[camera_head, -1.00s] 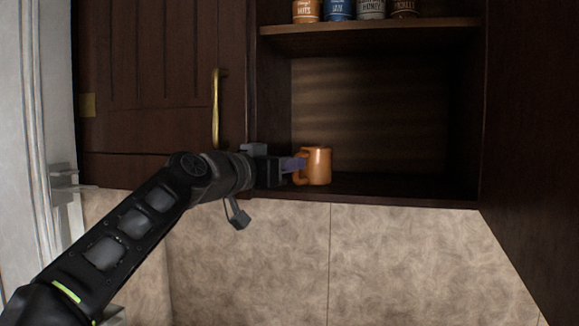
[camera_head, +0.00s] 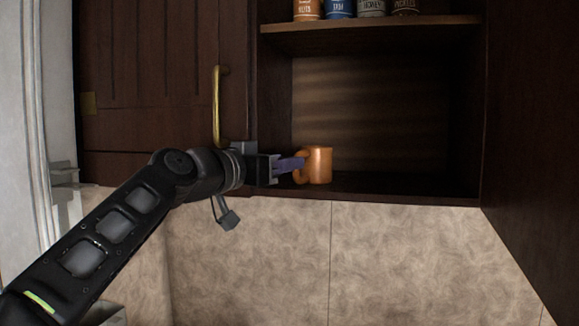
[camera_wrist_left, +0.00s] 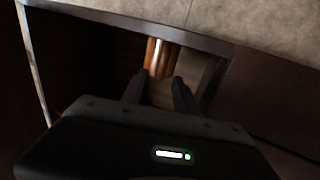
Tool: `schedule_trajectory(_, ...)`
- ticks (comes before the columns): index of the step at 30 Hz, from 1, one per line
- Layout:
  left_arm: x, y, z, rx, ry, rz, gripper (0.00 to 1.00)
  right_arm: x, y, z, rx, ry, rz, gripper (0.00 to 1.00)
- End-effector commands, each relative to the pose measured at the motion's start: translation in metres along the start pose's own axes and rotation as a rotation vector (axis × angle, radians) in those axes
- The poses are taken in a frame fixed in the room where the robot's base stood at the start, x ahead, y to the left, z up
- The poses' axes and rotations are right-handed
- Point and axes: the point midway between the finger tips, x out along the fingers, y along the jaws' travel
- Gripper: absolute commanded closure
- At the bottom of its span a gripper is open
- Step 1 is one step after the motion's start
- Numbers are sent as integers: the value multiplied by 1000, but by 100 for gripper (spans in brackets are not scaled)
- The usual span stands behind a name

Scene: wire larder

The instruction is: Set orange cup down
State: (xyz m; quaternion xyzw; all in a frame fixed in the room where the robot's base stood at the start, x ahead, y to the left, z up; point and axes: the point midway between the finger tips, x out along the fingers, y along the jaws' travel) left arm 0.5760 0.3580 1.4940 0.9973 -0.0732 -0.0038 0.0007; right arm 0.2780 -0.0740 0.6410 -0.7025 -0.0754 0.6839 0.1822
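The orange cup (camera_head: 320,165) stands upright on the floor of the open lower cupboard compartment, near its left front, with its handle toward the left. My left gripper (camera_head: 299,164) is level with the cup, its fingers pointing right at the handle. In the left wrist view the fingers (camera_wrist_left: 160,84) are spread apart, and the cup (camera_wrist_left: 158,58) shows just beyond the gap between their tips. Whether a finger still touches the handle is hard to tell. My right gripper is not in view.
The shelf above (camera_head: 370,25) holds several labelled cans (camera_head: 340,9). A closed wooden door with a brass handle (camera_head: 217,108) is left of the opening. The compartment right of the cup is empty. A tiled wall (camera_head: 400,260) lies below.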

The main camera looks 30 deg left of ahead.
Motion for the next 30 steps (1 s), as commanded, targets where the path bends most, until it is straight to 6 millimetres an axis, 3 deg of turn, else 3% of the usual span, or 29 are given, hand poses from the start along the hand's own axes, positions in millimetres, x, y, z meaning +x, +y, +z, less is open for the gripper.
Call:
schedule_trajectory(6, -48, 0, 2, 2, 4, -2, 64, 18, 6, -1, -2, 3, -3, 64)
schedule_trajectory(13, -85, 0, 2, 1, 2, -1, 64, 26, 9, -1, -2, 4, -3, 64)
schedule_trajectory(18, -94, 0, 1, 0, -1, 0, 64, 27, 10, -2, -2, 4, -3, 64)
schedule_trajectory(30, -94, 0, 0, 0, 0, 0, 64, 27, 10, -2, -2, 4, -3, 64)
